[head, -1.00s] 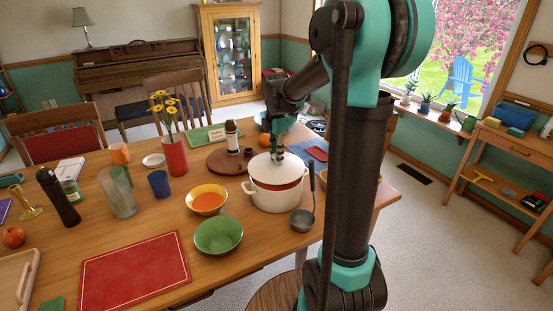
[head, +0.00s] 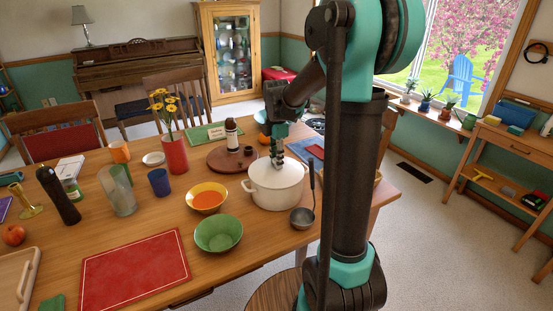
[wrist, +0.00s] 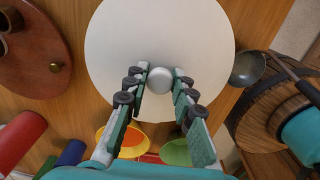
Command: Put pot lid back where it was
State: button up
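The white pot (head: 276,194) stands on the wooden table, with its white lid (head: 262,173) resting on top. The lid fills the middle of the wrist view (wrist: 120,35) as a white disc with a pale round knob (wrist: 160,80) in front of my fingertips. My gripper (head: 278,164) points down over the lid. In the wrist view my gripper (wrist: 161,72) has its fingers parted on either side of the knob, with a small gap visible. The pot's inside is hidden by the lid.
A ladle (head: 303,217) lies right of the pot. A yellow bowl (head: 207,198) and a green bowl (head: 218,235) stand left of it. A round brown board (head: 222,164) with a bottle (head: 232,135) is behind. A red mat (head: 135,268) lies at front left.

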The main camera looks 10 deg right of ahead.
jog(key=o, duration=0.4)
notch_tip(320, 180, up, 13)
jog(key=shift+r, duration=0.15)
dwell(0.4)
